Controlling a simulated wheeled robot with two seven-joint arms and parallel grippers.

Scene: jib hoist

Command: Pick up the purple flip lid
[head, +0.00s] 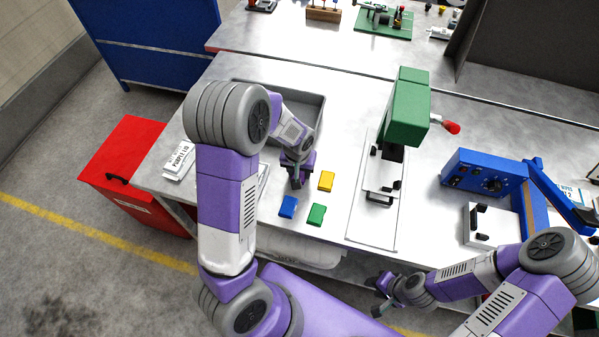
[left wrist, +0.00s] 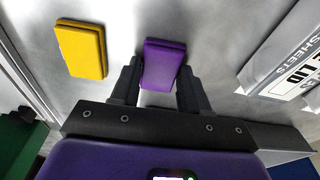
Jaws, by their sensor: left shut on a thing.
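The purple flip lid (left wrist: 162,64) is a small flat block between the two fingers of my left gripper (left wrist: 160,88) in the left wrist view. The fingers are shut on its sides. In the head view my left gripper (head: 295,183) is low over the metal bench, left of the yellow block, and the arm largely hides the lid there. I cannot tell whether the lid still touches the bench. My right gripper (head: 377,296) is off the bench's front edge, empty, its fingers apart.
A yellow block (head: 326,181), a blue block (head: 288,207) and a green block (head: 316,215) lie close by. A grey tray (head: 318,102) stands behind. A green press (head: 408,105) and blue device (head: 482,172) stand to the right. A label plate (head: 178,160) lies left.

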